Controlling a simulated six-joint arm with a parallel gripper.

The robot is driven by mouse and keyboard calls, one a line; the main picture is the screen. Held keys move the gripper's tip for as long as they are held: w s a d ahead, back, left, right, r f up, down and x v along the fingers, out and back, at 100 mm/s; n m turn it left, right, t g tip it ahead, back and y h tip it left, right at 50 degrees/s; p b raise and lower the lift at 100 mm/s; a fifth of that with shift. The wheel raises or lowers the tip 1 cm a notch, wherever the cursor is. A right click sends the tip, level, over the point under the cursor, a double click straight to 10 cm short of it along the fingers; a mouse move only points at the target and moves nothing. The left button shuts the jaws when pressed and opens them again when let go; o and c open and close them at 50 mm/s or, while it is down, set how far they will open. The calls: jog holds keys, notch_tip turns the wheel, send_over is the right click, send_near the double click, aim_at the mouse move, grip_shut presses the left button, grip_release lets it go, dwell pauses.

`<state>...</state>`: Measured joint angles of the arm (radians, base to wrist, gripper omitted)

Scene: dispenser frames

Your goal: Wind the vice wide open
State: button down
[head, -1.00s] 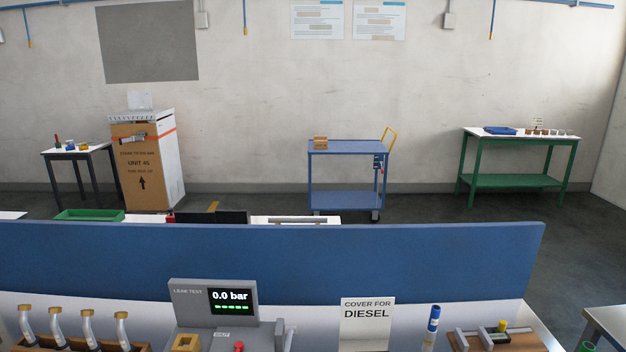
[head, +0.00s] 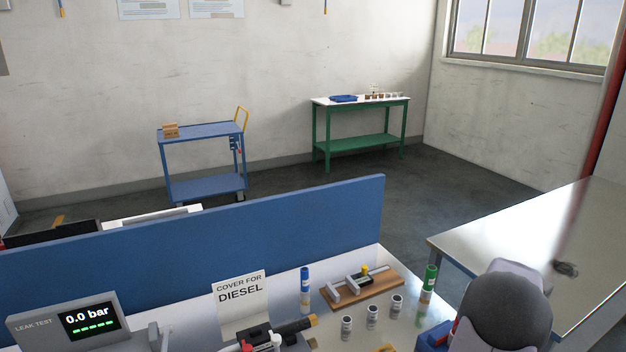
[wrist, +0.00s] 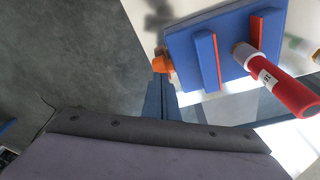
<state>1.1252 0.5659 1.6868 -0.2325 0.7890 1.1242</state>
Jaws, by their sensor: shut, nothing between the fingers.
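The vice (wrist: 226,45) is in the upper right of the wrist view. It is blue, with two upright jaws faced with orange strips and a gap between them. An orange knob (wrist: 162,62) sticks out at its left end. A red cylinder with a pale collar and label (wrist: 285,85) stands out beside the right jaw; whether it touches the vice I cannot tell. In the head view a blue part, likely the vice (head: 436,337), shows beside my arm. My gripper (wrist: 160,128) shows grey along the bottom of the wrist view, shut and empty, short of the vice; its tips are unclear.
Near the vice stand a green tube (head: 429,285), several small cans (head: 372,316), a blue tube (head: 305,290) and a wooden fixture (head: 365,290). A blue partition (head: 220,250) runs behind the bench. A metal table (head: 530,245) at right is mostly clear.

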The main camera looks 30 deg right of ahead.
jog(key=shift+r, duration=0.15)
jog(key=shift+r+p, duration=1.85)
jog(key=shift+r, duration=0.55)
